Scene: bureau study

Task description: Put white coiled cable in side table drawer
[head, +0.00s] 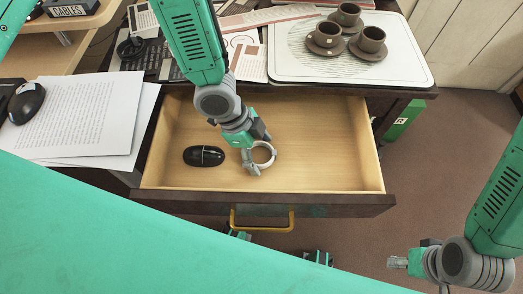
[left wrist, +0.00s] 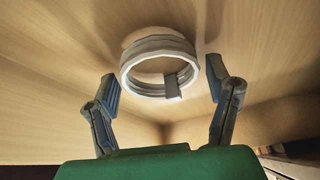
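The white coiled cable (head: 273,155) is inside the open side table drawer (head: 325,150), right of its middle-left area. My left gripper (head: 257,150) reaches down into the drawer at the coil. In the left wrist view the coil (left wrist: 132,72) sits ahead of and between the two spread fingers (left wrist: 163,82), with a gap on each side. A dark band wraps the coil's near side. Its shadow falls on the wooden drawer bottom; whether it rests flat I cannot tell. My right gripper (head: 398,262) is away at the lower right, outside the drawer, its fingers unclear.
A black mouse (head: 204,156) lies in the drawer left of the coil. The drawer's right half is clear. A tray (head: 410,70) with brown cups stands on the tabletop. Papers (head: 75,120) and another mouse (head: 26,103) lie at left. The drawer front has a yellow handle (head: 262,227).

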